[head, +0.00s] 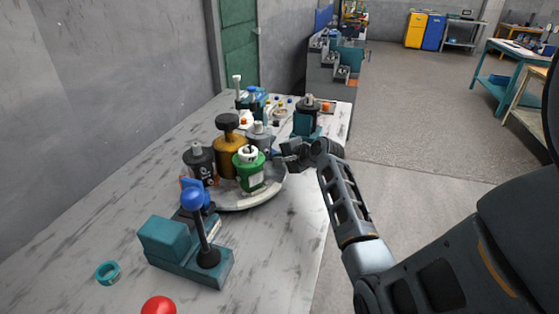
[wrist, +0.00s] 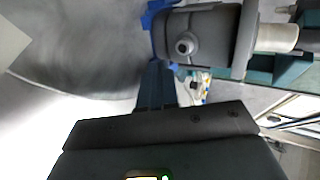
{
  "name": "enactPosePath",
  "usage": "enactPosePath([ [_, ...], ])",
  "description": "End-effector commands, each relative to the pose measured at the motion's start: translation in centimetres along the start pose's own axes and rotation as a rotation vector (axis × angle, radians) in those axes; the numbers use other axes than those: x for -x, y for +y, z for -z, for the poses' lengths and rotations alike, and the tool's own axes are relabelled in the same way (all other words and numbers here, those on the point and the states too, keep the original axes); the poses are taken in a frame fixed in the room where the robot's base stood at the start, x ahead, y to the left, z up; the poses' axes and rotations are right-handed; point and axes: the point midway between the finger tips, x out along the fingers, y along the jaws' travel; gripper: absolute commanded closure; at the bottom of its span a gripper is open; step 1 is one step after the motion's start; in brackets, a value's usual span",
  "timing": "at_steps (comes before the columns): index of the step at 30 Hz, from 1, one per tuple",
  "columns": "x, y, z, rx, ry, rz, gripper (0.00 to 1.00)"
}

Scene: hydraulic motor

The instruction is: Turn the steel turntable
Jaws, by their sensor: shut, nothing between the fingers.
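The steel turntable (head: 240,204) is a round pale disc on the marbled bench. It carries a dark grey bottle (head: 199,163), an amber bottle (head: 228,150), a green bottle (head: 248,172) and a grey bottle (head: 262,138). My gripper (head: 279,155) is at the turntable's right side, close to the green and grey bottles. In the wrist view my gripper (wrist: 157,84) is shut with nothing in it, its fingers pointing toward a grey container (wrist: 205,42). The turntable's curved edge (wrist: 62,88) shows at the left. I cannot tell whether the fingers touch anything.
A teal clamp fixture (head: 190,255) with a blue-knobbed lever stands in front of the turntable. A teal ring (head: 108,272) and a red ball (head: 158,307) lie nearer. A teal-based device (head: 306,120) and small parts stand behind. The bench's right edge runs beneath my arm.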

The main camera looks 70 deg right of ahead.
Motion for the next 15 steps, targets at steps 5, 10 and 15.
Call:
enactPosePath([
  [5, -0.3, -0.1, 0.2, 0.010, -0.018, 0.001, 1.00],
  [10, -0.7, -0.3, 0.4, 0.025, -0.043, 0.002, 1.00],
  [15, -1.3, -0.6, 0.8, 0.051, -0.089, 0.002, 1.00],
])
